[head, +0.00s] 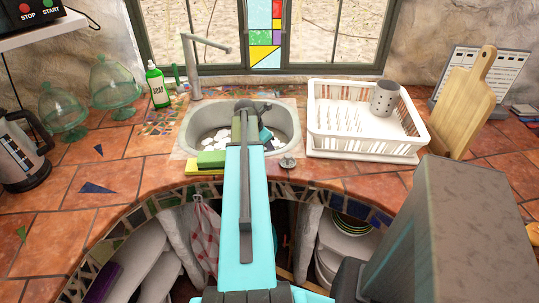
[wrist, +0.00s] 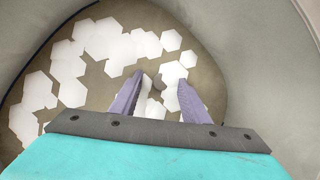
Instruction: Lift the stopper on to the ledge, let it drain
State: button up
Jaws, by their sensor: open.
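My gripper (wrist: 160,78) is open, its two purple fingers pointing down into the sink (head: 186,138). A small grey round piece (wrist: 157,82) shows between the fingertips in the wrist view. It may be the stopper or the drain; I cannot tell which, nor whether the fingers touch it. White hexagonal foam patches (wrist: 40,90) cover much of the sink floor around it. A small grey knobbed disc (head: 288,162) lies on the front ledge, right of my arm, and also looks like a stopper. In the head view my arm hides the fingers.
A white dish rack (head: 365,150) with a grey cutlery holder (head: 384,98) stands right of the sink. A green sponge (head: 211,158) lies at the front left rim. The tap (head: 193,70) and a green soap bottle (head: 157,86) stand behind at left. A cutting board (head: 465,100) leans at right.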

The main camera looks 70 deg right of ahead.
jog(key=shift+c, duration=0.5)
grip_shut()
jog(key=shift+r, duration=0.2)
notch_tip(320, 180, up, 18)
jog(key=b, duration=0.2)
jog(key=shift+f, duration=0.15)
dwell(0.4)
dwell(0.5)
